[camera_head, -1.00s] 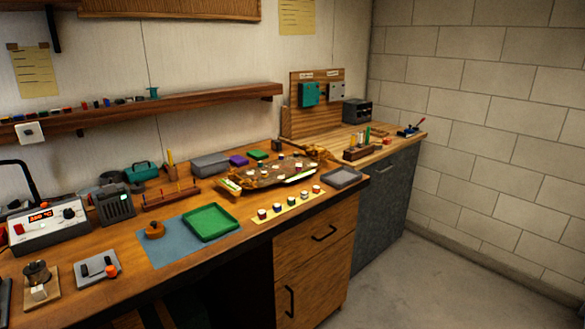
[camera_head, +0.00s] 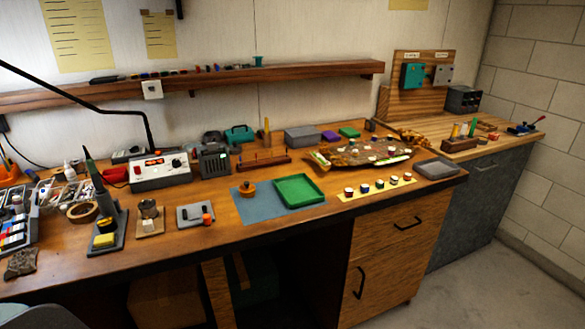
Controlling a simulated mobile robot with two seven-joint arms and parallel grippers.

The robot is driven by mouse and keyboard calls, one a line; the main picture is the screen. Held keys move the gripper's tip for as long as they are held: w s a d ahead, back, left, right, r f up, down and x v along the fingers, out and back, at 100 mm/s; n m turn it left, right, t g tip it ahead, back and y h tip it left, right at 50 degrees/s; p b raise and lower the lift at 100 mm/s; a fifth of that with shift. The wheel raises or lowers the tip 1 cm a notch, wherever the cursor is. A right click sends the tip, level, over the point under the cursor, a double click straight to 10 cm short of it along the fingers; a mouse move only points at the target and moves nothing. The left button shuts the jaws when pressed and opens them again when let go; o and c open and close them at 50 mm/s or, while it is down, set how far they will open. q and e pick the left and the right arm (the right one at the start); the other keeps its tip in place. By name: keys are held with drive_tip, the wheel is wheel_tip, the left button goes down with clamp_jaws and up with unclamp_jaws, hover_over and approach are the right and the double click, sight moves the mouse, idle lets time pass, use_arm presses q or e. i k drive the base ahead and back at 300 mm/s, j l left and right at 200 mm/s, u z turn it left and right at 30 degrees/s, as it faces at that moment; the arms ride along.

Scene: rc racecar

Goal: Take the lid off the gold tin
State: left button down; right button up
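No thing in view is clearly a gold tin with a lid. A small round orange-brown object (camera_head: 248,188) with a knob-like top sits on the blue mat (camera_head: 262,208), left of the green tray (camera_head: 298,191). It is too small to tell whether it is the tin. Neither of my grippers is in view.
The wooden bench (camera_head: 215,235) is crowded at left with a soldering iron stand (camera_head: 108,225), a station with a red display (camera_head: 160,171) and a tape roll (camera_head: 82,212). A model track board (camera_head: 360,155) stands right of the tray. A wall shelf (camera_head: 220,80) runs above.

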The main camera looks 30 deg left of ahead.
sight(246, 188)
drive_tip(key=u, duration=1.15)
drive_tip(key=i+j+u, duration=0.15)
drive_tip(key=j, duration=0.2)
drive_tip(key=i+j+u, duration=0.15)
drive_tip(key=i+j, duration=0.15)
